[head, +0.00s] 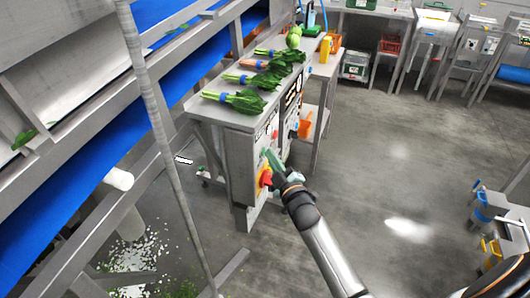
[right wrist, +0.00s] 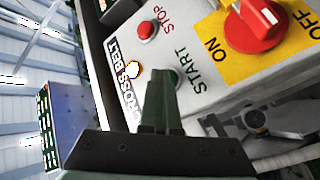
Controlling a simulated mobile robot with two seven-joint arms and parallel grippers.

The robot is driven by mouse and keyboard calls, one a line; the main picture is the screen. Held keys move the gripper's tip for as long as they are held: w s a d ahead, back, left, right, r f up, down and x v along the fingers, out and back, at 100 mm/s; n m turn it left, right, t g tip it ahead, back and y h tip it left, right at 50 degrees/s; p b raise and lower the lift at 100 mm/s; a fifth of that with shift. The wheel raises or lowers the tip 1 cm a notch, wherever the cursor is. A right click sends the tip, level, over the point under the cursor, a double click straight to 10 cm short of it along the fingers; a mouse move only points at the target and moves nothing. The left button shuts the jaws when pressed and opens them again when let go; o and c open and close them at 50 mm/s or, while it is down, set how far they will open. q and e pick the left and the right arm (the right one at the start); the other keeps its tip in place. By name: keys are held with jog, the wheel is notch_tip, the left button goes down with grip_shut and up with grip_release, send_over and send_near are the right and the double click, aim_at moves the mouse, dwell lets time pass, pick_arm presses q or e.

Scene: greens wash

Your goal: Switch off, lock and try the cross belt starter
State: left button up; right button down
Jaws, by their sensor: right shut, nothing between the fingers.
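The cross belt starter (head: 243,165) is a grey box on the end of the bench. In the right wrist view its face shows a CROSS BELT label (right wrist: 130,80), a red STOP button (right wrist: 146,30) and a green START button (right wrist: 174,77), partly hidden by my fingers. Its red rotary switch (right wrist: 255,25) sits on a yellow ON/OFF plate (right wrist: 225,48); its white mark is on the side towards OFF, but I cannot tell its exact setting. My right gripper (right wrist: 160,75) is shut and empty in front of START; contact is unclear. It also shows in the head view (head: 268,155). My left gripper is out of view.
Leafy bunches (head: 247,101) lie on the bench top above the starter. A blue belt (head: 60,165) and a grey post (head: 160,140) stand left. An orange scoop (head: 305,127) is behind the starter. A rack with blue and yellow items (head: 487,214) stands right. The middle floor is clear.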

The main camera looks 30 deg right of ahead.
jog(key=shift+s+d+p, duration=0.35)
jog(key=shift+s+d, duration=0.15)
jog(key=shift+s, duration=0.1)
jog(key=s+d+p, duration=0.1)
jog(key=s+d, duration=0.2)
jog(key=shift+s+d+p, duration=0.15)
jog(key=shift+s+p, duration=0.25)
dwell(0.7)
